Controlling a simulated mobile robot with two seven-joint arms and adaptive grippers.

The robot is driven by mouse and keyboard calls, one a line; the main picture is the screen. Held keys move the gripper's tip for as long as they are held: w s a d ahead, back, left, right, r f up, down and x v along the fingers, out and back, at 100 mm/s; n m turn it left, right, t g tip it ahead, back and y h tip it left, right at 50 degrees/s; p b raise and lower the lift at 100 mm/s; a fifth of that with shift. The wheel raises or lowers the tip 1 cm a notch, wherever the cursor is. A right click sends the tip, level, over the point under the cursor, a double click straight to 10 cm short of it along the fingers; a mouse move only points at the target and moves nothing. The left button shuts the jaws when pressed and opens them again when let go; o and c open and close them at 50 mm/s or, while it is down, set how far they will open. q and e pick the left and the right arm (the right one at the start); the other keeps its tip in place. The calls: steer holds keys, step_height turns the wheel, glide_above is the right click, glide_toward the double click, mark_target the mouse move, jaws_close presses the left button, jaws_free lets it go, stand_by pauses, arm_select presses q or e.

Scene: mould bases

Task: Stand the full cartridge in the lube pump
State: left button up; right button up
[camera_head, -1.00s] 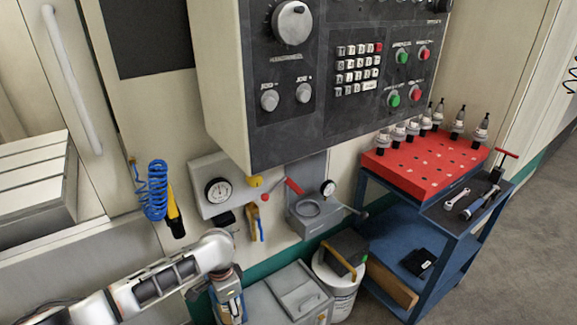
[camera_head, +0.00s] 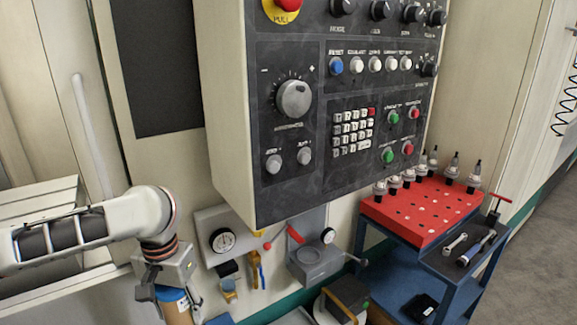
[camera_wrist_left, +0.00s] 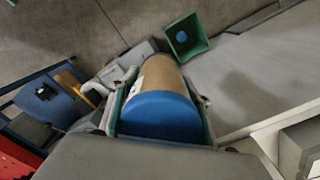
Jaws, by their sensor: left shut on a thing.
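My left gripper (camera_head: 172,292) is shut on the cartridge (camera_head: 179,312), a tan cylinder with a blue end, near the bottom left of the head view. The cartridge (camera_wrist_left: 160,100) fills the space between the fingers in the left wrist view, its blue end towards the camera. A grey wall unit with a round socket, a gauge and a red lever, which looks like the lube pump (camera_head: 313,272), is to the right of the gripper. The socket looks empty. The cartridge is apart from it. My right gripper is not in view.
The control panel (camera_head: 335,110) overhangs the wall units. A gauge unit (camera_head: 222,240) is between gripper and pump. A blue cart (camera_head: 462,262) with a red holder block is at right. The wrist view shows a green bin (camera_wrist_left: 200,45).

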mark_target(178, 306)
arm_select(q)
steer(key=shift+n, duration=0.9)
steer(key=s+r, duration=0.1)
steer(key=s+a+r, duration=0.1)
steer(key=s+r, duration=0.1)
steer(key=shift+s+a+r, duration=0.25)
steer(key=shift+s+a, duration=0.1)
